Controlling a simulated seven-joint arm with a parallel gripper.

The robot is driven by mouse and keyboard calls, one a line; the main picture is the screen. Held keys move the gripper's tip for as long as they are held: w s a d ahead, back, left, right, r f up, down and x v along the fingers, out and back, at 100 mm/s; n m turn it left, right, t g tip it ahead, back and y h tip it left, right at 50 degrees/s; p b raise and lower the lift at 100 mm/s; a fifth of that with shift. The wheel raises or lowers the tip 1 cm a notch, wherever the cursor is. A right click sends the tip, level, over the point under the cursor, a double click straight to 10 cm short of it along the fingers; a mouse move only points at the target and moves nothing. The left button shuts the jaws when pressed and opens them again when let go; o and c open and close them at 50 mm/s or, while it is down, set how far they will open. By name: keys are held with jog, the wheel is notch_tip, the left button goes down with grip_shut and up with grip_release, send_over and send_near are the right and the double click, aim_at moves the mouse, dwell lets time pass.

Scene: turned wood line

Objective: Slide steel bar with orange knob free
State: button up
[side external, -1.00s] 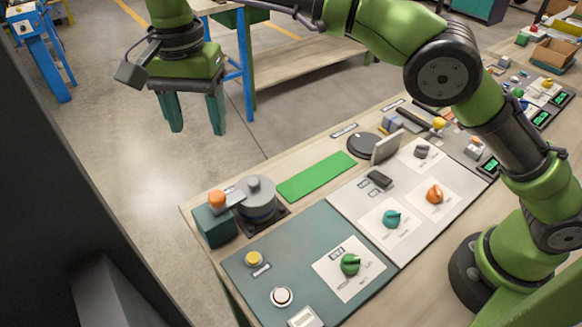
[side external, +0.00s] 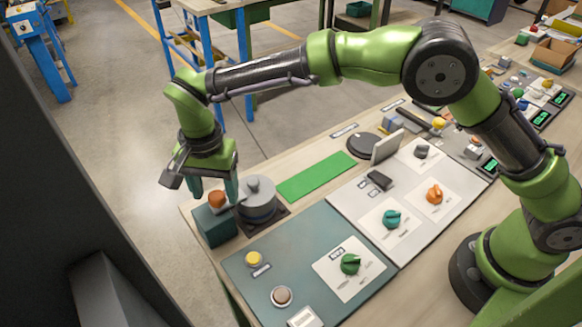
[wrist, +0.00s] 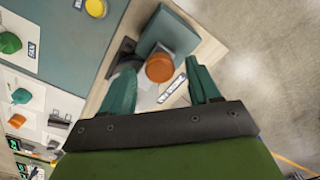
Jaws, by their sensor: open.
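The orange knob (side external: 217,199) sits on the steel bar at the teal block (side external: 214,228), beside the grey round housing (side external: 258,201). The bar runs from the knob toward the housing and is mostly hidden by a finger. My gripper (side external: 213,190) points down over the knob, open, its teal fingers on either side. In the wrist view the knob (wrist: 159,67) shows between the two spread fingers, nearer the left one. The teal block (wrist: 165,35) lies beyond it. Whether a finger touches the knob or bar cannot be told.
A teal panel with a yellow button (side external: 253,258), a round button (side external: 281,296) and a green dial (side external: 350,264) lies in front. A green strip (side external: 316,176) is right of the housing. The table edge is close on the left, with open floor beyond.

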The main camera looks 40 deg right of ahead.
jog(key=shift+f, duration=0.3)
grip_shut()
jog(key=shift+a+r, duration=0.1)
jog(key=shift+a, duration=1.6)
jog(key=shift+c, duration=0.8)
grip_release()
jog(key=shift+a, duration=0.1)
jog(key=shift+o, duration=0.8)
